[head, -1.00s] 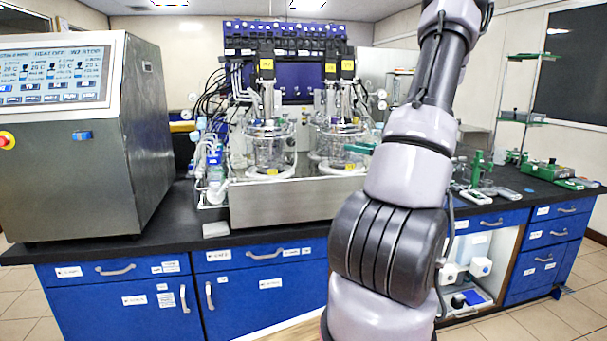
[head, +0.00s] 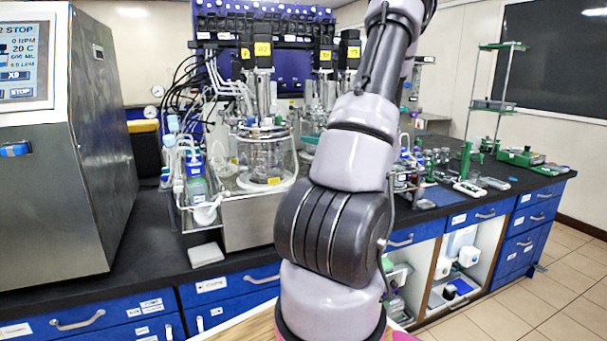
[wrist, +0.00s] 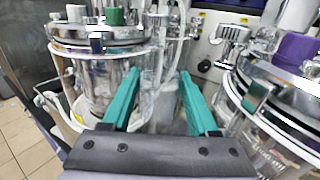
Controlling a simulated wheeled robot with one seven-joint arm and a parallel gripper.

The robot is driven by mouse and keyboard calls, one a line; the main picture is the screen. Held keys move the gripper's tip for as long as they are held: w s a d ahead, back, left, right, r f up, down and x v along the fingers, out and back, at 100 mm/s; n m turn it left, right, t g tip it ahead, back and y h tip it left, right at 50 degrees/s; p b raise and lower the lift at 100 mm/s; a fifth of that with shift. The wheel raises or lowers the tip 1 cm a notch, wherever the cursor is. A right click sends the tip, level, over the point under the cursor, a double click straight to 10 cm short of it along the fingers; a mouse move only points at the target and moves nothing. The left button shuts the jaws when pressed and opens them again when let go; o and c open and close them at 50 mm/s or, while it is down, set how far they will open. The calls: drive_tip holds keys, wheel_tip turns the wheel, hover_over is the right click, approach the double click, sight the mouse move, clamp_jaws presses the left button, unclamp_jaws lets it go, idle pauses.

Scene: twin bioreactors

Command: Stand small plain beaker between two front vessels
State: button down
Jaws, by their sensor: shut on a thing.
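In the wrist view my gripper (wrist: 155,90) has two teal fingers, shut on a clear glass piece (wrist: 157,112) that I take to be the small plain beaker. Its outline is faint, and its base is hidden by the gripper body. One glass vessel with a metal lid (wrist: 108,85) stands left of the fingers, and another vessel (wrist: 275,125) stands to the right. In the head view the left vessel (head: 262,155) shows clearly, while my arm partly covers the other vessel (head: 312,125). The gripper and beaker are hidden there.
A steel control cabinet (head: 75,160) stands at the left of the black bench. A bottle (head: 197,185) and tubing crowd the left vessel. Green-based stands (head: 467,165) and small glassware are on the right. In the wrist view, lids and tubes rise close on both sides.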

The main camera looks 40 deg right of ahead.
wheel_tip(320, 180, down, 9)
idle(0.4)
drive_tip(key=shift+f, duration=0.15)
drive_tip(key=shift+c, duration=0.8)
unclamp_jaws()
